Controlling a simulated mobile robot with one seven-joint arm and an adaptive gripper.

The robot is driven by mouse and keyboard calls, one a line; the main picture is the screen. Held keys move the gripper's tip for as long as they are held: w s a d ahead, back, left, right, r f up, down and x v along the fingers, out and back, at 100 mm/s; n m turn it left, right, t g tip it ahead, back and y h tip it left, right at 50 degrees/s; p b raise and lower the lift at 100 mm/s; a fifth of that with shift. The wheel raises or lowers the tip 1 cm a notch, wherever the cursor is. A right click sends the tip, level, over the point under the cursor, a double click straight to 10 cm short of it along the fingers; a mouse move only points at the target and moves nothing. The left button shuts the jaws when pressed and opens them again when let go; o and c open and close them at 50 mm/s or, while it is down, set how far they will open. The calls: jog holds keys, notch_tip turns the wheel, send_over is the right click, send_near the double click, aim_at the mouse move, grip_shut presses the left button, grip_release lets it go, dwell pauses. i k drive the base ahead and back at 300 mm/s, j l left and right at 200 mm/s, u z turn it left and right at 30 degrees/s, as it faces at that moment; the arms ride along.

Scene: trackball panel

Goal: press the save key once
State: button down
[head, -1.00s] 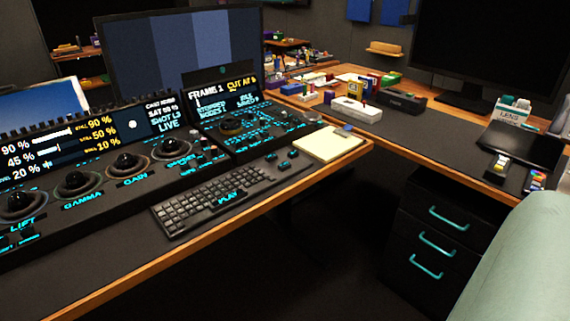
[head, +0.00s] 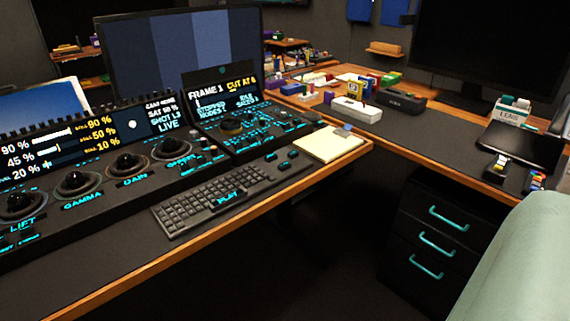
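The trackball panel (head: 105,198) lies along the left of the desk in the head view, with several dark trackballs and glowing cyan labels such as LIFT, GAMMA and GAIN. Its screen (head: 85,140) shows percentages and the word LIVE. A second panel (head: 243,135) to its right carries small keys and a screen reading FRAME 1 and CUT AT 6. Small lit keys (head: 188,166) sit beside the rightmost trackball. I cannot read which key is the save key. My gripper is not in view.
A dark keyboard (head: 215,197) lies in front of the panels, with a yellow notepad (head: 328,145) to its right. A large monitor (head: 180,55) stands behind. A drawer cabinet (head: 435,235) and a pale green rounded surface (head: 525,265) are at the right. Small boxes crowd the side desk.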

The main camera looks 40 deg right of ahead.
aim_at(283, 166)
jog(key=i+j, duration=0.2)
jog(key=j, duration=0.15)
jog(key=i+j, duration=0.25)
jog(key=j+z, duration=0.15)
jog(key=i+z, duration=0.1)
jog(key=z, duration=1.6)
jog(key=i+j, duration=0.35)
